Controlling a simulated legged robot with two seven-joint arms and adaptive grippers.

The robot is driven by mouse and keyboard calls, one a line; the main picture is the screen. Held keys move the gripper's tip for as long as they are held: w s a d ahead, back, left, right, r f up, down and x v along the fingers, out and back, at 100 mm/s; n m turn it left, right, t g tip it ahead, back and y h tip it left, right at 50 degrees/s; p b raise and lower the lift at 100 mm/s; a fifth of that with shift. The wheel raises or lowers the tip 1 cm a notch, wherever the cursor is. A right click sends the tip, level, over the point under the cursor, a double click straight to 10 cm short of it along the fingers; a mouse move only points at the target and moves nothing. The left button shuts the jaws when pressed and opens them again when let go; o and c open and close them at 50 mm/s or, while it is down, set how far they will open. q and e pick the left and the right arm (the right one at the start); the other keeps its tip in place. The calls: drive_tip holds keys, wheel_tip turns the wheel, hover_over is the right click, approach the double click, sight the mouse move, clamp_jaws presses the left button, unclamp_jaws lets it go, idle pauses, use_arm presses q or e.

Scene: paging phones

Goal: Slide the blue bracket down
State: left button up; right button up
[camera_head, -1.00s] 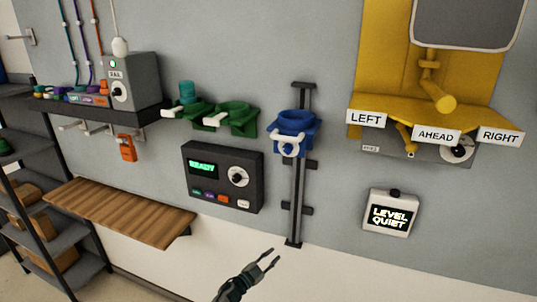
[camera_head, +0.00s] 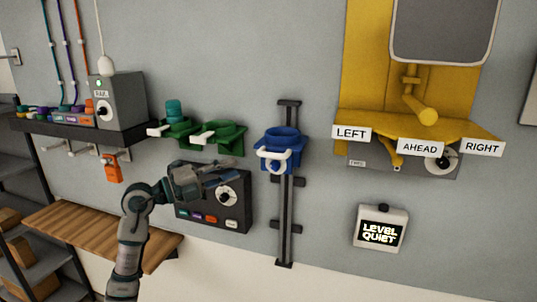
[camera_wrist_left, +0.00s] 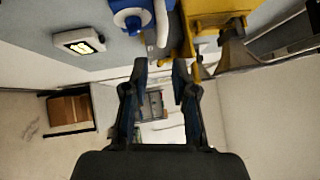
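The blue bracket (camera_head: 283,137) sits on the upper part of a dark vertical rail (camera_head: 285,222) on the wall. A white loop handle (camera_head: 276,160) is on its front. My left gripper (camera_head: 240,171) is open and empty, to the left of the bracket and a little below it, in front of the dark panel. In the left wrist view, the gripper's two fingers (camera_wrist_left: 160,68) are apart with nothing between them. The blue bracket (camera_wrist_left: 131,14) and its white handle (camera_wrist_left: 161,22) show at the top edge, beyond the fingertips. My right gripper is not in view.
The dark panel (camera_head: 211,214) is partly hidden behind my left gripper. Green brackets (camera_head: 222,135) are left of the blue one. A wooden shelf (camera_head: 80,228) is lower left. The yellow fixture (camera_head: 365,75) and a LEVEL QUIET box (camera_head: 381,228) are right. Wall around the lower rail is clear.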

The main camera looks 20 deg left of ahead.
sight(267, 157)
use_arm(q)
drive_tip(key=p+x, duration=0.2)
drive_tip(key=x, duration=1)
drive_tip(key=shift+s+d, duration=0.1)
drive_tip(key=shift+s, duration=0.1)
clamp_jaws()
